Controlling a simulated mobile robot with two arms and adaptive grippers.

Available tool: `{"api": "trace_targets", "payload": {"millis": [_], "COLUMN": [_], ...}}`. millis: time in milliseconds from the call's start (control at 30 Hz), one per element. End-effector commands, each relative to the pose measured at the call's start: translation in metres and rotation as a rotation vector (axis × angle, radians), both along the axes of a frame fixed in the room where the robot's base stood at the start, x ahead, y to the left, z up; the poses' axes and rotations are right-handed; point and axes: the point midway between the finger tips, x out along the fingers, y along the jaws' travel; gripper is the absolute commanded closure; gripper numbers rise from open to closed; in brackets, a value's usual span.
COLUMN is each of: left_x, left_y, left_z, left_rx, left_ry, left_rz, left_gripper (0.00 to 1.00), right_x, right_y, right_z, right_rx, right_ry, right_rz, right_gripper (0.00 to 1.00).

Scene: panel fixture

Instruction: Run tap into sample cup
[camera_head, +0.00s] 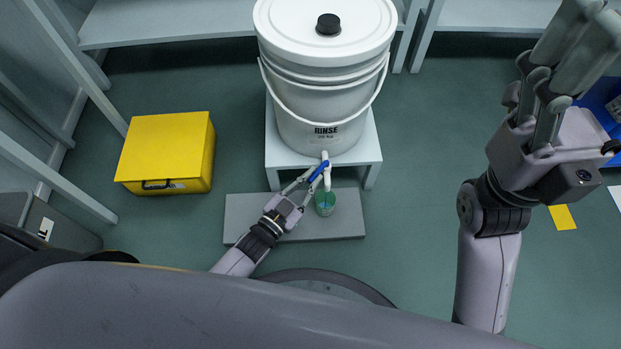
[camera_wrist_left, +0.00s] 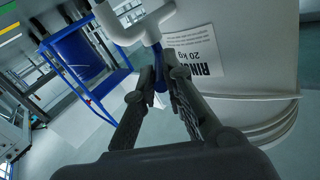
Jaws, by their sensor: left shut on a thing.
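A white lidded bucket labelled RINSE (camera_head: 322,100) stands on a small white stand. Its tap has a white spout and a blue lever (camera_head: 319,170). My left gripper (camera_head: 312,180) is at the tap, shut on the blue lever; the lever also shows between the fingers in the left wrist view (camera_wrist_left: 160,75). A green cup (camera_head: 325,203) stands below the spout on a grey slab, just right of my left gripper. Whether liquid is flowing cannot be told. My right gripper (camera_head: 562,75) is raised at the right, away from the bucket; its fingertips are partly out of view.
The grey slab (camera_head: 245,219) lies on the floor in front of the white stand (camera_head: 283,150). A yellow box (camera_head: 165,148) stands at the left. Shelving (camera_head: 160,25) runs along the back. A blue bin (camera_head: 604,100) is at the far right. Green floor is clear between them.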

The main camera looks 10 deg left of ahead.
Motion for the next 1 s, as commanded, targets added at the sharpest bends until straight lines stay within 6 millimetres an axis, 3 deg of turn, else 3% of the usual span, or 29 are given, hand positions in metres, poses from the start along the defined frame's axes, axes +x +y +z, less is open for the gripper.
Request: {"api": "trace_targets", "payload": {"millis": [333,667,867,1000], "left_x": [0.0,0.0,0.0,0.0], "left_y": [0.001,0.0,0.001,0.001], "left_z": [-0.002,0.001,0.019,0.044], "left_rx": [0.002,0.0,0.001,0.0], "left_ry": [0.004,0.001,0.0,-0.001], "left_rz": [0.001,0.0,-0.001,-0.001], "left_gripper": [0.69,0.69,0.69,0.69], "right_x": [0.0,-0.001,-0.001,-0.001], "right_y": [0.0,-0.001,0.0,0.0], "right_z": [0.0,0.002,0.001,0.001], "right_rx": [0.0,-0.001,0.0,-0.001], "right_ry": [0.0,-0.009,-0.005,-0.004], "right_rz": [0.0,-0.001,-0.001,-0.001], "right_gripper": [0.32,0.32,0.32,0.32]}}
